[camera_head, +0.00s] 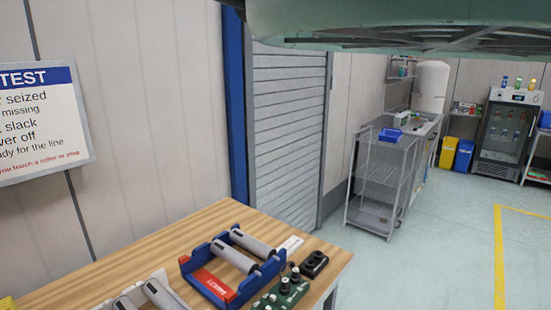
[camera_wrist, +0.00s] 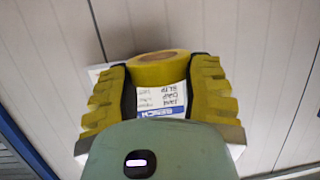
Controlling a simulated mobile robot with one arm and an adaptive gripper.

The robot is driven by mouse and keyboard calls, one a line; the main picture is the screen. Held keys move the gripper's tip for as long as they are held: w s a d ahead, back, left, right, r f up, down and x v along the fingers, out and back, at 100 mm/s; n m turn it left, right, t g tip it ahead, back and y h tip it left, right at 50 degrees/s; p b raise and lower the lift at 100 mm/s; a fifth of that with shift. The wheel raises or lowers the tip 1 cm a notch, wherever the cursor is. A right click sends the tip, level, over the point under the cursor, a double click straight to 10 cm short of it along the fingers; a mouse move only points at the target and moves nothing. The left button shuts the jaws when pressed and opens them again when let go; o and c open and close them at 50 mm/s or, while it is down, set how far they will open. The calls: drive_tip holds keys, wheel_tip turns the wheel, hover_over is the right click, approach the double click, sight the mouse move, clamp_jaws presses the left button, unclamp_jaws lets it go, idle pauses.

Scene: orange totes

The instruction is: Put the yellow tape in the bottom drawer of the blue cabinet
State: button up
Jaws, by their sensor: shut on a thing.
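The yellow tape (camera_wrist: 158,74) is a round roll at the upper middle of the wrist view. My gripper (camera_wrist: 160,67) has ridged yellow fingers with dark inner pads, one on each side of the roll, and is shut on it. The tape is held up in front of the wall and a white sign, which shows between the fingers. In the head view, neither my gripper nor the tape is seen. The blue cabinet and its drawers show in neither view.
A wooden workbench (camera_head: 110,262) holds a blue-and-red roller fixture (camera_head: 215,283), a green control box (camera_head: 282,294) and a small dark box (camera_head: 314,264). A grey wire cart (camera_head: 383,180) with a blue bin stands further back. The floor (camera_head: 430,235) at right is clear.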

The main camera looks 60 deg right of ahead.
drive_tip(key=s+r+p, duration=0.3)
drive_tip(key=r+p, duration=1.1)
drive_tip(key=s+r+p, duration=0.3)
drive_tip(key=r+p, duration=1.2)
drive_tip(key=s+a+f+y+b, duration=0.1)
drive_tip(key=a+f+b, duration=0.5)
drive_tip(key=f+b, duration=0.3)
drive_tip(key=s+a+f+n+b, duration=0.1)
drive_tip(key=a+f+b, duration=0.6)
drive_tip(key=f+b, duration=0.3)
drive_tip(key=s+a+f+n+y+b, duration=0.1)
drive_tip(key=a+f+b, duration=0.6)
drive_tip(key=f+b, duration=0.3)
drive_tip(key=shift+s+a+y+b, duration=0.2)
drive_tip(key=shift+s+y+b, duration=0.15)
drive_tip(key=shift+b, duration=0.7)
drive_tip(key=s+a+f+b, duration=0.3)
drive_tip(key=s+f+b, duration=0.2)
drive_tip(key=f+b, duration=0.2)
drive_tip(key=s+a+f+y+b, duration=0.1)
drive_tip(key=s+a+f+b, duration=0.2)
drive_tip(key=s+f+b, duration=0.3)
drive_tip(key=shift+a+f+n+b, duration=0.35)
drive_tip(key=shift+f+n+b, duration=0.05)
drive_tip(key=shift+f+b, duration=0.45)
drive_tip(key=s+f+b, duration=1)
drive_tip(key=shift+s+f+n+g+y, duration=0.15)
drive_tip(key=shift+s+n+g+y, duration=0.1)
drive_tip(key=shift+n+g+y, duration=0.2)
drive_tip(key=shift+a, duration=0.1)
